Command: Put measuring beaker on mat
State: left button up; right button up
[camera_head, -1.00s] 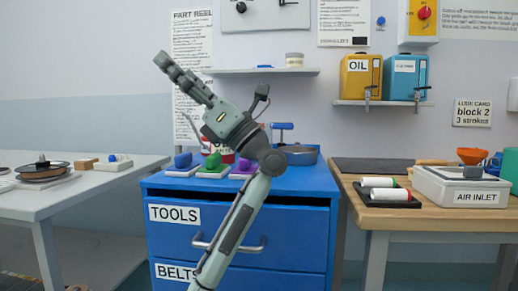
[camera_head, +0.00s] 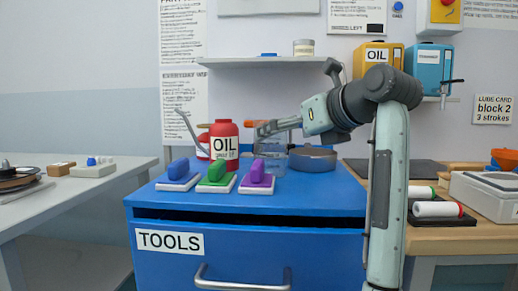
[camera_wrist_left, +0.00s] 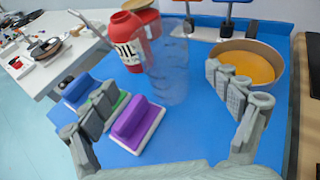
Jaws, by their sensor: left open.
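The measuring beaker is clear and stands upright on the blue cabinet top (camera_head: 335,197). In the head view the beaker (camera_head: 272,160) is behind the purple block, partly hidden by it and my fingers. My left gripper (camera_head: 264,128) is level with the beaker's upper part. In the left wrist view my gripper (camera_wrist_left: 165,95) is open and empty. The beaker (camera_wrist_left: 167,72) stands ahead of and between its spread fingers; I cannot tell whether they touch. A dark flat mat (camera_head: 425,167) lies on the wooden bench at right. My right gripper is not in view.
Blue, green and purple (camera_head: 257,172) blocks on white bases stand at the cabinet's front. A red oil bottle (camera_head: 224,143) is left of the beaker, a round pan (camera_head: 318,160) right of it. White rollers (camera_head: 437,209) lie in front of the mat.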

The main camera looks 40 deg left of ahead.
aim_at(271, 143)
pick_arm(q)
jog(key=shift+w+f+t, duration=0.1)
jog(key=shift+w+t, duration=0.2)
jog(key=shift+w, duration=0.05)
jog(key=x, duration=0.7)
jog(key=shift+a+f, duration=0.15)
jog(key=shift+f, duration=0.2)
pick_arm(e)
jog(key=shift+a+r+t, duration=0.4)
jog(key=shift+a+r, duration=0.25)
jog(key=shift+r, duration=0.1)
pick_arm(q)
jog(key=shift+c, duration=0.2)
jog(key=c, duration=1.3)
jog(key=shift+r, duration=0.1)
